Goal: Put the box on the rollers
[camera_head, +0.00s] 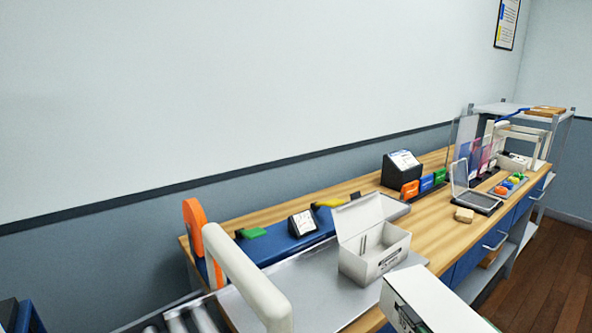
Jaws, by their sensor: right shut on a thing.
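A white box (375,262) with its lid raised and a dark label on its front stands on the grey metal top (315,290) of the bench. Metal rollers (203,318) show at the bottom left edge, partly cut off. My right gripper (408,316) is at the bottom right, in front of the white box and apart from it. It is shut on a green thing (488,322) that is mostly hidden by the white hand and cut off by the frame edge; I cannot tell its full shape. My left gripper is out of view.
A white arch (245,275) with an orange disc (194,226) stands between the rollers and the metal top. A blue unit with a small display (302,223) lies behind. A wooden block (464,215), dark-framed case (476,200) and colored items stand farther right.

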